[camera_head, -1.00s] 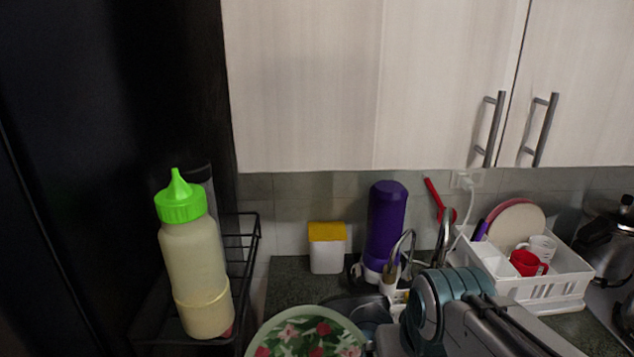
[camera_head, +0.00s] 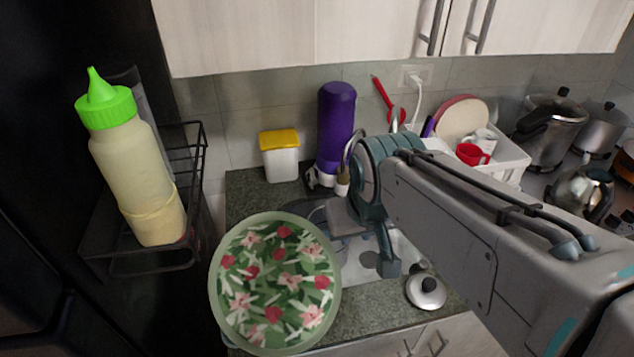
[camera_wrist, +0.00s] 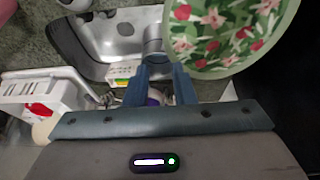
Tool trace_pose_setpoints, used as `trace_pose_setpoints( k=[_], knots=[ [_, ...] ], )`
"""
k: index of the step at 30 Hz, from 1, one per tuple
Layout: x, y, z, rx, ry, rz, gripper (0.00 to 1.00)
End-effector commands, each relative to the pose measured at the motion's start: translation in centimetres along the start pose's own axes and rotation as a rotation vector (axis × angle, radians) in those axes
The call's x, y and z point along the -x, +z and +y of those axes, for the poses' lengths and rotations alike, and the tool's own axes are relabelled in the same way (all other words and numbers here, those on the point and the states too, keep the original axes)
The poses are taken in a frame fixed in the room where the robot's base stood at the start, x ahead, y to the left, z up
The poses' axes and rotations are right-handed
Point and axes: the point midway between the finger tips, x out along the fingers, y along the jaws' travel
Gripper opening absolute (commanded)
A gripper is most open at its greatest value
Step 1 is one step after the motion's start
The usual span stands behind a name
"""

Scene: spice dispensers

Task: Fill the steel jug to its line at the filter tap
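A shiny steel vessel with a dark handle (camera_head: 582,192) stands at the right in the head view; I cannot tell whether it is the steel jug, and no fill line shows. A tall purple cylinder (camera_head: 336,125) stands at the back wall. A curved tap (camera_head: 350,143) beside it is partly hidden by my arm. My gripper (camera_wrist: 166,80) is above the sink area in the wrist view, its two fingers apart and nothing held between them. A bit of purple shows beyond the fingers. In the head view my gripper is mostly hidden behind my wrist.
A round floral tray (camera_head: 222,310) is close to my arm on the left. The sink (camera_wrist: 85,48) is beside it. A white dish rack (camera_head: 512,165) with cups and plates stands at the right, near several pots. A yellow-lidded box (camera_head: 281,165) and a squeeze bottle (camera_head: 140,190) are left.

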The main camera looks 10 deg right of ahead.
Motion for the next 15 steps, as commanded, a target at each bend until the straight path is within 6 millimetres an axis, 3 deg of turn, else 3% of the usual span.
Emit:
trace_pose_setpoints(
  k=[1, 2, 15],
  knots=[
    [-0.6, -1.2, 0.0, 0.005, 0.007, 0.012, 0.08],
    [-0.8, -2.0, 0.1, 0.008, 0.013, 0.021, 0.0],
    [-4.5, -16.2, -0.5, 0.064, 0.094, 0.203, 0.0]
  ],
)
